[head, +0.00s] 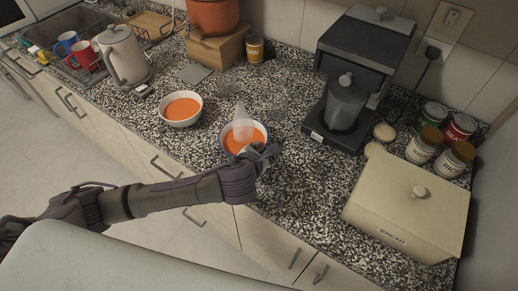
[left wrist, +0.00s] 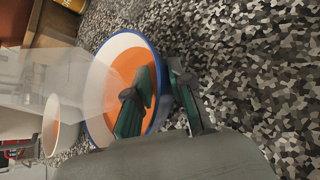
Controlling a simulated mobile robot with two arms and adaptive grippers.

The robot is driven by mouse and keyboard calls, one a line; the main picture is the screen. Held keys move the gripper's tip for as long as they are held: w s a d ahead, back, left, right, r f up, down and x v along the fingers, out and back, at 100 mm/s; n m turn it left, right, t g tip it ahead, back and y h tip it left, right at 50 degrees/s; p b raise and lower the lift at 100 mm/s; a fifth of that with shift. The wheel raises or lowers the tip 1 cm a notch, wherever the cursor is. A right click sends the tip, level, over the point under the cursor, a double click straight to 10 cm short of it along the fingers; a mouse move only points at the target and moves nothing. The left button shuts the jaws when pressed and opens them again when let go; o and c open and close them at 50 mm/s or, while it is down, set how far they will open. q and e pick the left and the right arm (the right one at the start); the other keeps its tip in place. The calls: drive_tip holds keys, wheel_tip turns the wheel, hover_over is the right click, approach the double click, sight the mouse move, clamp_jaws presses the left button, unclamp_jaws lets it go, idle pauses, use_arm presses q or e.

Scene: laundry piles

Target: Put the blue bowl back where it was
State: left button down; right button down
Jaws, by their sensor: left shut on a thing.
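The blue bowl (head: 227,141) has a blue rim, a white inside and orange contents. It is near the middle of the counter in the head view and fills the centre left of the left wrist view (left wrist: 113,48). My left gripper (head: 261,147) is at its near right side. In the left wrist view the green-padded fingers (left wrist: 163,94) are shut on the rim, one inside and one outside. I cannot tell whether the bowl touches the counter. A pale translucent cone-like shape (head: 241,116) overlaps the bowl and hides part of it. My right gripper is not in view.
A white bowl (head: 183,108) with orange contents stands to the left, near a kettle (head: 123,55). A coffee machine (head: 345,105) stands behind right, and a bread box (head: 400,205) at right. The speckled counter (head: 295,185) is clear between my gripper and the bread box.

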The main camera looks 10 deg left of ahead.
use_arm(q)
drive_tip(key=c, duration=1)
unclamp_jaws()
drive_tip(key=shift+c, duration=0.2)
drive_tip(key=shift+s+r, duration=0.1)
drive_tip(key=v, duration=1.2)
